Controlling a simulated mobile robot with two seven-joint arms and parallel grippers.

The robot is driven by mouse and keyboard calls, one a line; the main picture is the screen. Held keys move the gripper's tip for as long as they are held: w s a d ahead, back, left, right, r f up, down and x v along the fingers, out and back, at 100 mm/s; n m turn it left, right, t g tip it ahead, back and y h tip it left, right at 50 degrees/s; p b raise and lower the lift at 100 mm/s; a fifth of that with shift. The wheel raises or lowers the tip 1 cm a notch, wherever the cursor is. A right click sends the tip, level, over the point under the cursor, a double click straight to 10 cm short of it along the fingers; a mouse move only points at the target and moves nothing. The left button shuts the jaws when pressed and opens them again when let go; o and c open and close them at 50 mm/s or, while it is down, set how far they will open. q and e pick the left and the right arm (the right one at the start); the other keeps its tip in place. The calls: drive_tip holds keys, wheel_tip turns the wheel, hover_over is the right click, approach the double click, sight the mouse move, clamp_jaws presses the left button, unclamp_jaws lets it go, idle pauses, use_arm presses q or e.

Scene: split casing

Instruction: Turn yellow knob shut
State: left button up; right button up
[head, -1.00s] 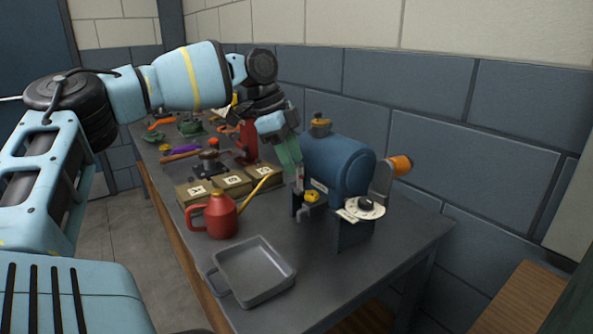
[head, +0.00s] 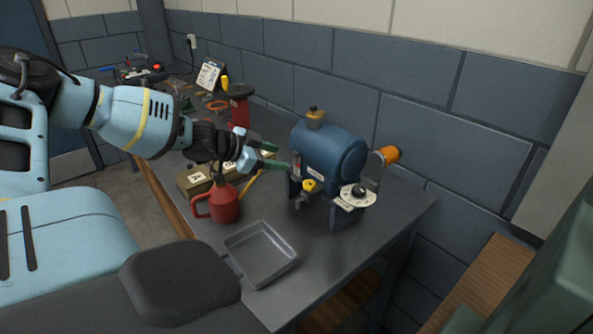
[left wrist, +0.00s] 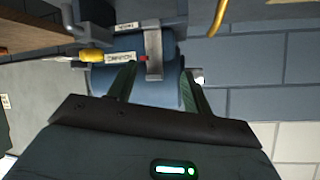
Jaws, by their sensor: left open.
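The blue tank (head: 333,155) stands on the workbench in the head view. The small yellow knob (head: 309,185) is on a fitting low on the tank's near left end. My left gripper (head: 275,156) is open and empty, its green fingers pointing at the tank just up and left of the knob. In the left wrist view the open fingers (left wrist: 158,78) have a grey strip with a red mark between them. The yellow knob (left wrist: 92,55) shows there to the left, outside the fingers. I cannot tell its exact turn. My right gripper is not in view.
A red oil can (head: 223,205) and a grey tray (head: 258,252) stand in front of the tank. A white dial (head: 355,196) and an orange part (head: 389,155) are on its right. Lettered boxes (head: 196,179) sit behind the can. The bench's front right is clear.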

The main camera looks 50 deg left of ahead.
sight(308, 182)
use_arm(q)
drive_tip(key=s+d+h+p, duration=0.1)
drive_tip(key=s+d+h, duration=0.3)
drive_tip(key=s+d, duration=0.1)
drive_tip(key=shift+g, duration=0.3)
drive_tip(key=b+x, duration=0.1)
drive_tip(key=x, duration=0.2)
drive_tip(key=b+x, duration=0.2)
drive_tip(key=x, duration=0.2)
drive_tip(key=shift+d, duration=0.5)
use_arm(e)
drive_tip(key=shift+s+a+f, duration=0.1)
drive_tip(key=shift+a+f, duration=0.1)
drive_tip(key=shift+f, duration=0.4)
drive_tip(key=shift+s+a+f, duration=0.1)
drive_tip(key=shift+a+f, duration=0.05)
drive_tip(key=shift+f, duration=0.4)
